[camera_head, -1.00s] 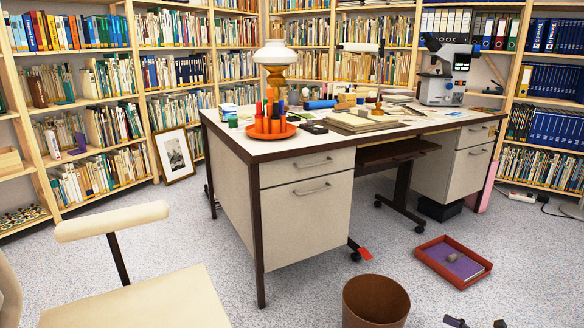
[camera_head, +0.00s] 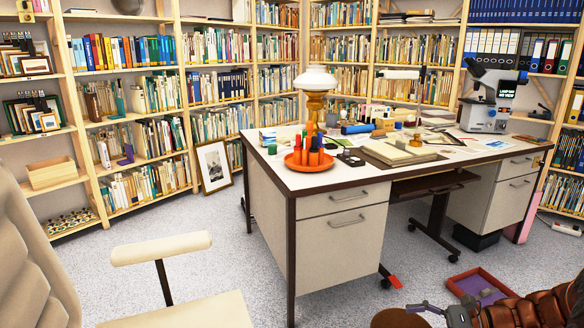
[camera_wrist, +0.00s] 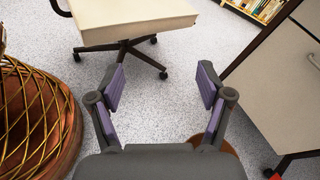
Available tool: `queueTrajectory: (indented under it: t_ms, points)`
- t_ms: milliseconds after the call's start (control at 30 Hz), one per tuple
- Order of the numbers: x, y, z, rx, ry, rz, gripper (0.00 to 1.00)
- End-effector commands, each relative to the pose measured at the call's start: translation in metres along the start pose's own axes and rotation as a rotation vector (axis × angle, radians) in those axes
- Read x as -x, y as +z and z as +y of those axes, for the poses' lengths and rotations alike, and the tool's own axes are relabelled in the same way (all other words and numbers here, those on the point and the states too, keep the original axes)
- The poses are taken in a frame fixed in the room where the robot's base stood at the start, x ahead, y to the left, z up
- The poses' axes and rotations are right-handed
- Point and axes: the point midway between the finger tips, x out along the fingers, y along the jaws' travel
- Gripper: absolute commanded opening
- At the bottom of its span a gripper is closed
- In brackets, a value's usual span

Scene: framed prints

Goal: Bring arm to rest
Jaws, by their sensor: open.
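My gripper (camera_wrist: 163,88) is open and empty in the wrist view, with its two purple-padded fingers spread apart over the speckled grey floor. In the head view, part of my gripper (camera_head: 447,312) shows at the bottom right, low in front of the desk. My arm's links run behind it to the right edge. The gripper touches nothing that I can see.
A desk (camera_head: 345,182) crowded with items stands at centre right. A cream chair (camera_head: 185,311) stands at lower left, a brown bin (camera_head: 397,319) at the bottom. A red tray (camera_head: 459,284) is partly hidden by my arm. A framed print (camera_head: 213,166) leans on the bookshelves.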

Motion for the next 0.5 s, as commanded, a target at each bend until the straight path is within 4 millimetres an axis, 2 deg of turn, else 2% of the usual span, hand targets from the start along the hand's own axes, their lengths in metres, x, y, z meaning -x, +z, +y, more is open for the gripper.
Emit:
queueTrajectory:
  t_ms: [33,233,500]
  points:
    - [-0.005,0.032,-0.001,0.035,0.046,0.017,0.78]
    - [-0.031,0.103,0.018,0.147,0.215,0.078,0.78]
    - [-0.049,0.191,0.053,0.312,0.438,0.161,0.78]
